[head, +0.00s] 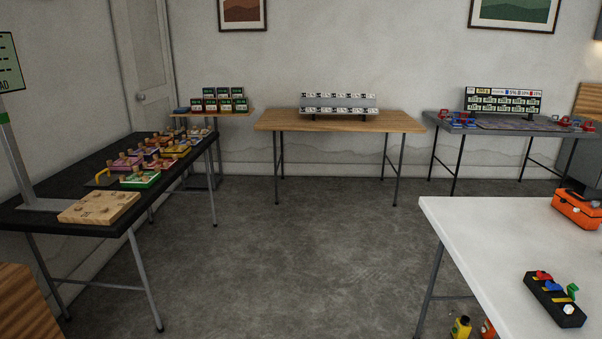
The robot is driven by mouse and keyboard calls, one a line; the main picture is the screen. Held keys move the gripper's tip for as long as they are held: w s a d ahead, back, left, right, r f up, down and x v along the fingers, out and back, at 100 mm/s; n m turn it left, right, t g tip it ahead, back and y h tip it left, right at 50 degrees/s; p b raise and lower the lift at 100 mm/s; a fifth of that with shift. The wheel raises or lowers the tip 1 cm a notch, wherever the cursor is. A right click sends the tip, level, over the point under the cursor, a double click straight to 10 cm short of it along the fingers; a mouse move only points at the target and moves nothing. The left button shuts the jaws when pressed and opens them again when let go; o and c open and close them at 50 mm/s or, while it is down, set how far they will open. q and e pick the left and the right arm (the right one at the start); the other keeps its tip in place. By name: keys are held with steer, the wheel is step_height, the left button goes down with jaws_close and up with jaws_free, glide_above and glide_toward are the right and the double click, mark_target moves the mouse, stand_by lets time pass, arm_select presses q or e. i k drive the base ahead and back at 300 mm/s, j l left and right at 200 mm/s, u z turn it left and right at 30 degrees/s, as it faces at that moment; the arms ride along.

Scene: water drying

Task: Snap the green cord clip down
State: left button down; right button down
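A black block (541,293) lies on the white table at the lower right of the head view. It carries small coloured clips in a row with yellow marks beside them. The green clip (572,290) stands raised at the block's right edge. A red clip (544,276), a blue clip (553,286) and a white piece (569,309) are also on the block. The fine shape of the clips is too small to tell. Neither of my grippers is in view.
The white table (470,240) has an orange toolbox (578,208) at its right. A black table (60,205) with a wooden board (99,207) and several coloured blocks stands at left. A wooden table (340,121) stands at the back. The grey floor (300,250) between is clear.

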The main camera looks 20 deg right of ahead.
mark_target(572, 288)
steer(key=i+z, duration=0.3)
steer(key=i, duration=0.2)
steer(key=i+z, duration=0.3)
steer(key=i, duration=0.25)
steer(key=i+u, duration=0.1)
steer(key=i, duration=0.75)
steer(key=i+l+u, duration=0.1)
steer(key=i, duration=0.75)
steer(key=z, duration=4.35)
